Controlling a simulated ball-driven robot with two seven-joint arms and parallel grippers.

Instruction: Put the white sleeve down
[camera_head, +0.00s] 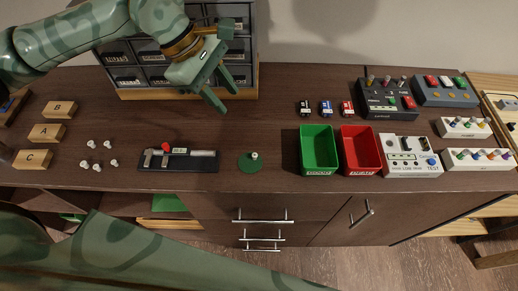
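A small white piece (254,155), which looks like the white sleeve, stands on a round green pad (246,164) near the front middle of the bench. My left gripper (222,96) is above the back of the bench, in front of the drawer cabinet. Its two fingers are spread and nothing shows between them. It is apart from the white piece, behind it and to its left. Several similar small white pieces (97,167) stand at the front left of the bench. My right gripper is not in view.
A black fixture (178,166) with a red knob lies left of the pad. A green bin (319,168) and a red bin (361,168) stand right of it. The bench middle (180,120) is clear.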

